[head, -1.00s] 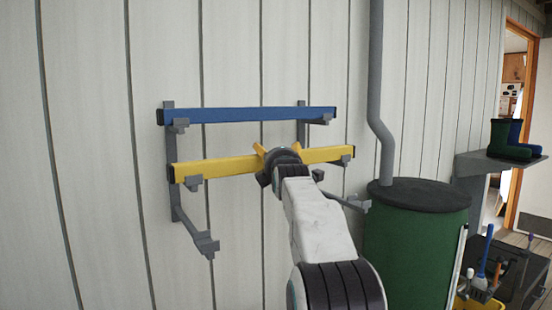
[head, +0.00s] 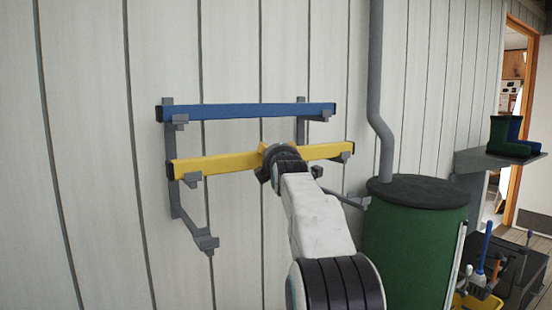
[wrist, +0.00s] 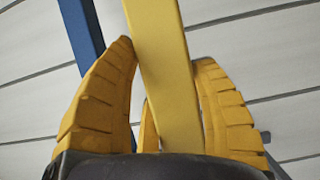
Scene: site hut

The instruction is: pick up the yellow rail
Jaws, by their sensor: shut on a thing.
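The yellow rail (head: 225,163) lies across the middle pair of grey bracket arms on the wall, below the blue rail. It also shows in the wrist view (wrist: 163,60), running between the yellow ribbed fingers. My gripper (head: 268,154) is at the rail, a little right of its middle, with its fingers around it. Part of the rail is hidden behind my gripper.
A blue rail (head: 245,112) rests on the upper bracket arms, close above. The lower arms of the grey rack (head: 205,242) are empty. A green barrel (head: 415,235) with a grey pipe (head: 376,90) stands at the right. Green boots (head: 508,138) sit on a shelf further right.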

